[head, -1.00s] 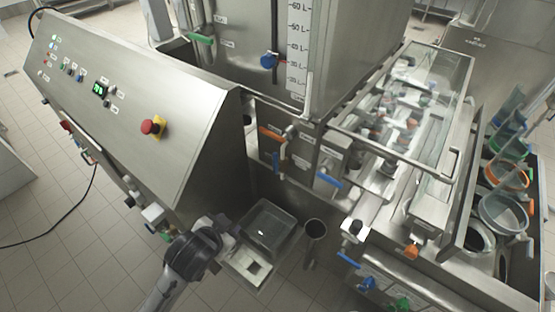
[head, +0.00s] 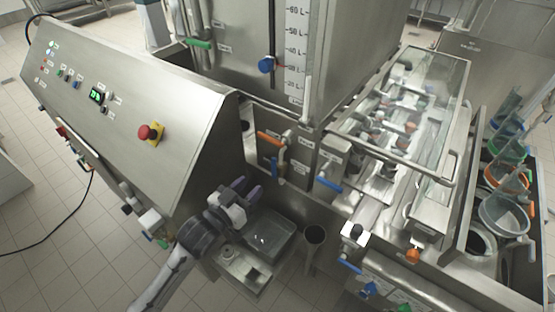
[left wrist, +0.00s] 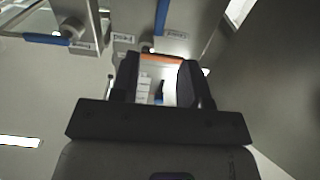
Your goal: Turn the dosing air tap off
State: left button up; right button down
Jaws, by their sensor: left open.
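The labels are too small to read, so I cannot tell which tap is the dosing air tap. On the machine's front, in the head view, are an orange-handled tap (head: 270,139), a blue handle hanging upright (head: 275,166) and a slanted blue handle (head: 328,184). My left gripper (head: 247,190) is open and empty, below and left of these taps and apart from them. In the left wrist view the orange handle (left wrist: 160,57) shows beyond and between the open fingers (left wrist: 158,80). Blue handles (left wrist: 45,38) show at the top. My right gripper is not in view.
The sloped control panel (head: 130,100) with a red emergency button (head: 148,132) stands to the left. The glass-covered conveyor (head: 435,100) is at the right.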

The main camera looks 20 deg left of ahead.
aim_at(273, 165)
pick_arm(q)
jog(key=b+x, duration=0.1)
jog(key=x, duration=1.1)
jog(key=shift+w+d, duration=0.15)
jog(key=shift+w, duration=0.2)
grip_shut()
